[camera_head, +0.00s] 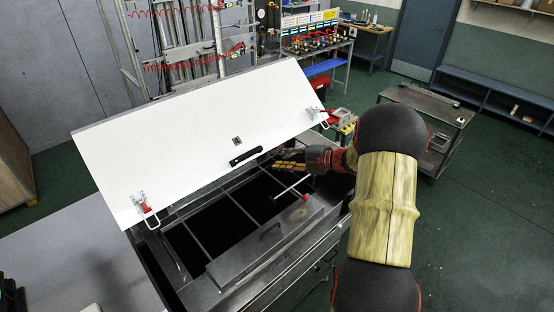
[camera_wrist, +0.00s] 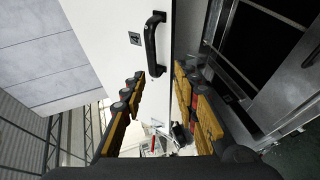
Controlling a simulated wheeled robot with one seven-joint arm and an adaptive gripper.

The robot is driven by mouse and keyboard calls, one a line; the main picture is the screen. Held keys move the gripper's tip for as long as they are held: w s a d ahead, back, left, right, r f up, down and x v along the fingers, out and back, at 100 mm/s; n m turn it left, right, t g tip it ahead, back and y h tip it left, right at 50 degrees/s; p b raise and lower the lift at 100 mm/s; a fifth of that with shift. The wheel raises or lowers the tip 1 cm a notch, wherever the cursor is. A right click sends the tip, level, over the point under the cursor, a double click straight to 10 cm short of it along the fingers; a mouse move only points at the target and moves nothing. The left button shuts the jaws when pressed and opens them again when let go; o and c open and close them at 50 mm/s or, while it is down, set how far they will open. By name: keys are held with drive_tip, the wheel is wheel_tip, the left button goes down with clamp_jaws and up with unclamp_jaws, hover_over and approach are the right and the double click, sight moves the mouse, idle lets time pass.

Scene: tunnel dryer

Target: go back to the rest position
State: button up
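My gripper (camera_head: 288,161) is at the end of my arm, over the right part of the dryer opening and just in front of the raised lid. In the wrist view its two yellow-and-black fingers (camera_wrist: 158,82) stand apart with nothing held between them. The white lid (camera_head: 190,120) of the dryer is tilted up. Its black handle (camera_head: 246,156) shows ahead of the fingers in the wrist view (camera_wrist: 154,45), apart from them. The dryer body (camera_head: 270,245) has a dark interior with metal bars. No rest position is marked in view.
A rod with a red end (camera_head: 293,187) lies near the dryer opening, below my gripper. Red-handled latches (camera_head: 145,207) sit at the lid's lower corners. A metal cart (camera_head: 435,100) stands at the right, with open green floor (camera_head: 470,220) in front. A workbench (camera_head: 320,45) is behind.

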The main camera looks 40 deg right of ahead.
idle(0.4)
drive_tip(key=s+a+f+m+g+h+b, duration=0.2)
drive_tip(key=s+a+f+m+b, duration=0.4)
drive_tip(key=s+a+b, duration=0.4)
drive_tip(key=s+a+f+m+g+h+b, duration=0.2)
drive_tip(key=s+a+f+m+b, duration=0.5)
drive_tip(key=s+a+b, duration=0.3)
drive_tip(key=s+a+f+m+g+h+b, duration=0.2)
drive_tip(key=s+a+f+m+b, duration=0.5)
drive_tip(key=b, duration=0.5)
drive_tip(key=s+a+m+g, duration=0.1)
drive_tip(key=s+a+m, duration=0.1)
drive_tip(key=s+a, duration=0.1)
drive_tip(key=shift+s+a+h, duration=0.25)
drive_tip(key=shift+a+h, duration=0.15)
